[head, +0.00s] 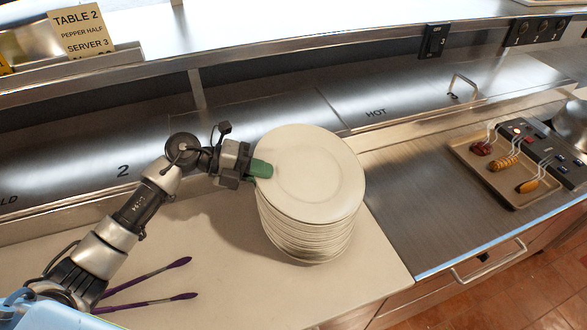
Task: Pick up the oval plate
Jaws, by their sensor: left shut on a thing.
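A stack of white oval plates stands on the pale counter in the middle of the head view. The top oval plate (318,172) is tilted and sits a little off the line of the stack below (308,240). My left gripper (262,168) is at the left rim of the top plate, with its green fingertip over the rim, shut on that plate. The lower finger is hidden under the plate. My right gripper does not show.
Purple tongs (150,299) lie on the counter (215,285) at the lower left. A metal shelf with an order ticket (82,30) runs along the back.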

